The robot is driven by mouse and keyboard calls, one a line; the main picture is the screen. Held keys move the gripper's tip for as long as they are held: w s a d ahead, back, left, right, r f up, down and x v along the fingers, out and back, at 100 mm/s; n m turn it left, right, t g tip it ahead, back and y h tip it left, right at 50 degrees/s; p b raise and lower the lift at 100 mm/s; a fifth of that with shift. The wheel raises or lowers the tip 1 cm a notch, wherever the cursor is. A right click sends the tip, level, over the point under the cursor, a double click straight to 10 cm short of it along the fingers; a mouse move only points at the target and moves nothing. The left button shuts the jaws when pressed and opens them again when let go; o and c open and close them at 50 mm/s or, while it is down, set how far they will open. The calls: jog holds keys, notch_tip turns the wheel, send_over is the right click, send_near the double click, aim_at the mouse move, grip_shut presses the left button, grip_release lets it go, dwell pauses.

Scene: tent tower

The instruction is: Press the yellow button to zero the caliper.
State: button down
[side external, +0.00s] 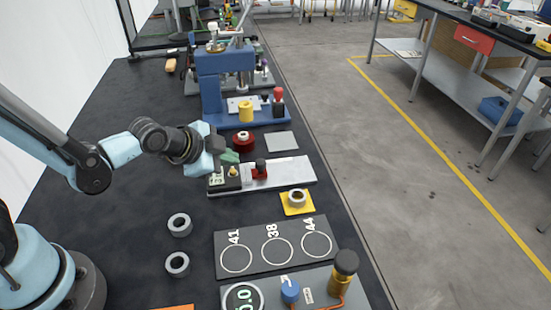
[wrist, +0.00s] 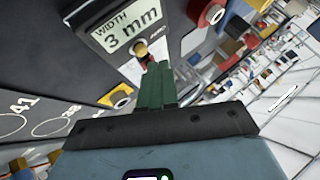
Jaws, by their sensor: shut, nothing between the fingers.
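The caliper (side external: 290,174) is a pale metal bar with a dark display block at its left end. Its display (wrist: 128,30) reads "WIDTH 3 mm" in the wrist view. The yellow button (wrist: 140,47) is just below the display, and it shows small in the side view (side external: 233,171). My gripper (wrist: 156,66) has green fingers, shut together and empty. Their tips are right beside the button in the wrist view; I cannot tell whether they touch it. In the side view my gripper (side external: 230,157) is close above the display block.
A black-and-red knob (side external: 261,167) stands on the caliper. Behind it are a red spool (side external: 243,142) and a blue press (side external: 225,85). In front are a ring on a yellow pad (side external: 288,208) and a board marked 41, 38, 44 (side external: 257,232). Two loose rings lie at left.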

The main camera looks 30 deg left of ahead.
aim_at(230, 177)
jog(key=shift+f, duration=0.1)
dwell(0.4)
jog(key=shift+f, duration=0.35)
jog(key=shift+f, duration=0.35)
dwell(0.6)
jog(key=shift+r, duration=0.8)
jog(key=shift+r, duration=2.5)
